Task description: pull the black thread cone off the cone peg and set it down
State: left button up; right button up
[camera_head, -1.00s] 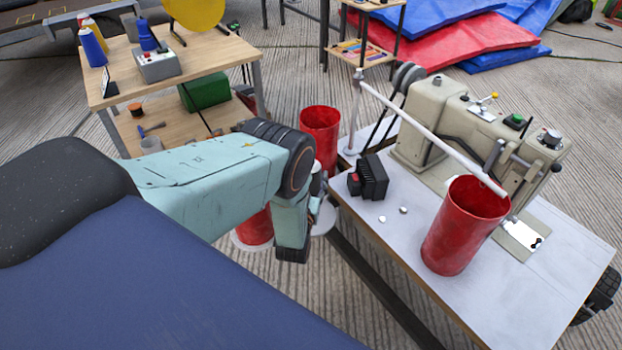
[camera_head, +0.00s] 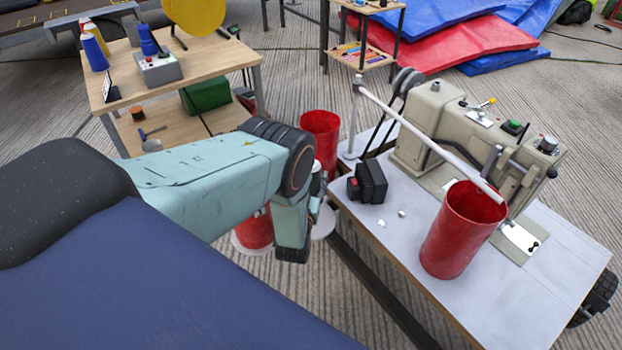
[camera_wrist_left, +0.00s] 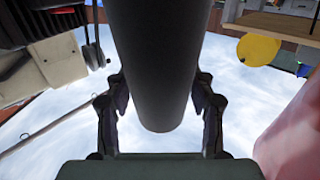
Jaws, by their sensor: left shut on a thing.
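The black thread cone (camera_wrist_left: 160,60) fills the upper middle of the left wrist view as a smooth, dark, rounded body. My left gripper (camera_wrist_left: 162,105) has a finger on each side of it and is shut on it. In the head view my left arm (camera_head: 205,175) comes in from the left and ends beside the white table; it hides the cone and most of the gripper there. I cannot make out the cone peg, so I cannot tell whether the cone is still on it. My right gripper is not in view.
A red cylinder (camera_head: 458,240) stands on the white table (camera_head: 520,305) beside a beige machine (camera_head: 430,130), under a slanting white rod (camera_head: 425,135). Other red cylinders (camera_head: 322,140) stand behind and below my arm. A wooden table (camera_head: 205,60) with spools is at upper left.

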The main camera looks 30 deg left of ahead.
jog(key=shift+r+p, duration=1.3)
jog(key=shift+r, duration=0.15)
